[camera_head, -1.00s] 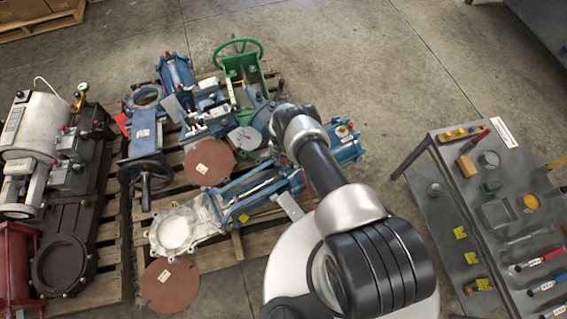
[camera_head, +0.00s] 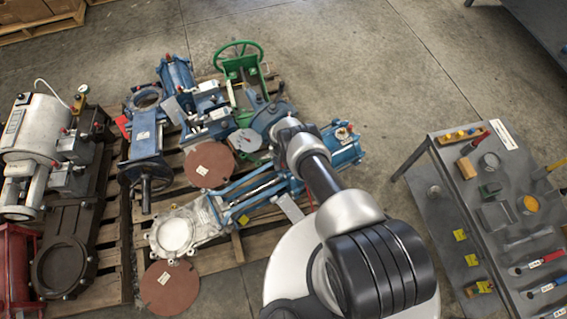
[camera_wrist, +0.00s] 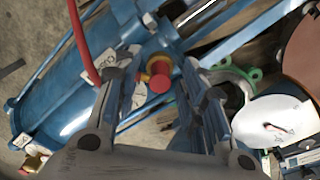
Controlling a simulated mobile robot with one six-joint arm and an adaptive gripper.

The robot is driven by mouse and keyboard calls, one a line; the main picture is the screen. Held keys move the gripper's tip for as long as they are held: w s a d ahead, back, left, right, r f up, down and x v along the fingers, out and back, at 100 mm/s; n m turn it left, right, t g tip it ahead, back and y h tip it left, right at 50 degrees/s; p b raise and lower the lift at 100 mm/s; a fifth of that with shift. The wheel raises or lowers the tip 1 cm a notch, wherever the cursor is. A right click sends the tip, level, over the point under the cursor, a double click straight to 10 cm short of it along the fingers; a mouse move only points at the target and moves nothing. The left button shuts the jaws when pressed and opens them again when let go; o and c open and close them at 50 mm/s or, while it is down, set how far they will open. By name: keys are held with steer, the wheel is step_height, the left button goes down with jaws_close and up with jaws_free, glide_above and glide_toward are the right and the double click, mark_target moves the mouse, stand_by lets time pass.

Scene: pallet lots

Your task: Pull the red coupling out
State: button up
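The red coupling (camera_wrist: 160,80), a short red cylinder with a brass-coloured collar, shows in the wrist view against a blue cylinder body (camera_wrist: 85,88). My gripper (camera_wrist: 162,70) is open, with one finger on each side of the coupling in the picture. I cannot tell whether the fingers reach down around it or are still above it. No contact is visible. In the head view my arm hides the coupling and the gripper. The blue cylinder's end (camera_head: 345,146) shows beyond my arm, on the pallet.
A red hose (camera_wrist: 76,32) runs close to the left finger. A white disc (camera_wrist: 268,121) and green part lie right of the right finger. Valves crowd the pallet (camera_head: 112,240). A grey tool table (camera_head: 500,215) stands right. Clear concrete floor lies behind the pallet.

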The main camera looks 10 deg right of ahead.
steer(key=shift+c, duration=0.4)
jaws_close()
stand_by(0.4)
steer(key=shift+r, duration=0.1)
steer(key=shift+a+r+p, duration=0.2)
steer(key=shift+r+p, duration=2.15)
steer(key=shift+r, duration=0.6)
